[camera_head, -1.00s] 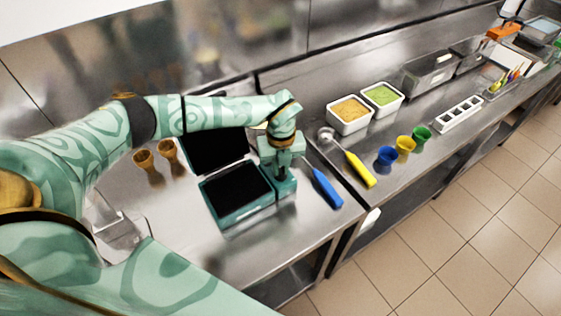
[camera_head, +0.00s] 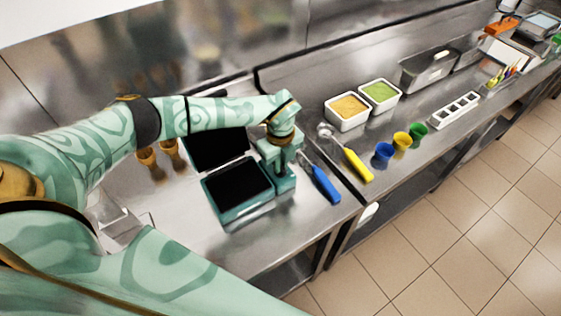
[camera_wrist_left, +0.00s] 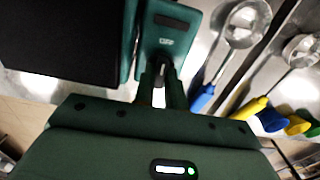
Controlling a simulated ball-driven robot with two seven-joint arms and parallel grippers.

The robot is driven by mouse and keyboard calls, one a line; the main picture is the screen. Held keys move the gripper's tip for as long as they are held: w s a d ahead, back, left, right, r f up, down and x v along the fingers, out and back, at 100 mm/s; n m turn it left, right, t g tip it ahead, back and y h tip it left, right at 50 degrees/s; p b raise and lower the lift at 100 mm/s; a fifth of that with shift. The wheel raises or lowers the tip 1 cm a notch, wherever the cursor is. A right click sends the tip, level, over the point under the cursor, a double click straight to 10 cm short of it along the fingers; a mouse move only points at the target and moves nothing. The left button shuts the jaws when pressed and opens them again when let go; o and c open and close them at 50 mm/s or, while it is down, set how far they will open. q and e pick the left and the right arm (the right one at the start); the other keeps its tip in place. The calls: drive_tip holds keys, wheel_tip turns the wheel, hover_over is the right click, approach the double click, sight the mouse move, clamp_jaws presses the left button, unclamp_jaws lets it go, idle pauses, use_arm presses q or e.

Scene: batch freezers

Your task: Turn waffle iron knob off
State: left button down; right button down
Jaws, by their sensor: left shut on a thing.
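The waffle iron (camera_head: 262,208) stands open on the steel counter, its dark lid raised at the back and its dark plate exposed. Its teal control panel (camera_wrist_left: 170,22) runs along the right side and shows a label reading "OFF" in the left wrist view. My left gripper (camera_head: 281,163) is over this panel, pointing down. In the left wrist view its fingers (camera_wrist_left: 160,88) are shut on the dark knob (camera_wrist_left: 163,63) just below the label. The fingers hide part of the knob, so its exact setting cannot be told. My right gripper is not in view.
A blue-handled scoop (camera_head: 325,186) lies close right of the iron, with a yellow-handled scoop (camera_head: 358,166) beyond. Two waffle cones (camera_head: 147,158) stand left of the lid. Blue, yellow and green cups (camera_head: 402,141) and food tubs (camera_head: 347,108) are farther right.

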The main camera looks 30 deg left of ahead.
use_arm(q)
drive_tip(key=shift+w+r, duration=0.15)
drive_tip(key=c, duration=1.4)
unclamp_jaws()
drive_tip(key=shift+c, duration=0.2)
wheel_tip(320, 180, up, 16)
